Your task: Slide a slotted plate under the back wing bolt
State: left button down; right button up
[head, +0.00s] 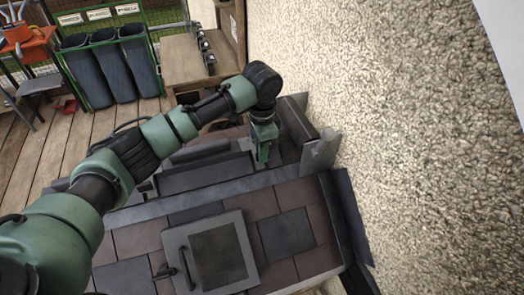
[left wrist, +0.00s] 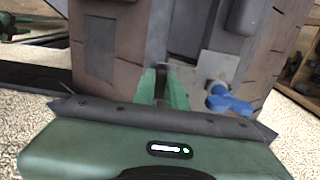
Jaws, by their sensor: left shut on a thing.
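My left gripper (head: 263,153) points down at the ridge of the small tiled roof, near the rough wall. In the left wrist view its green fingers (left wrist: 165,85) are close together, with a thin dark piece between them, mostly hidden. I cannot tell if that piece is the slotted plate. Beside the fingers is a pale grey plate (left wrist: 217,67); a grey plate (head: 320,152) also shows at the wall in the head view. A blue part (left wrist: 228,103), perhaps a wing bolt, is by the pale plate. My right gripper is out of view.
The rough wall (head: 400,130) rises close on the right. A framed roof hatch (head: 220,255) lies on the brown and dark tiles in front. Behind are a wooden bench (head: 190,60) and a green rack (head: 105,55) with dark bins.

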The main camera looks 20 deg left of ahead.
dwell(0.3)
pick_arm(q)
jog(key=c, duration=1.4)
grip_release()
jog(key=shift+r, duration=0.1)
jog(key=shift+r, duration=2.95)
jog(key=shift+f, duration=0.1)
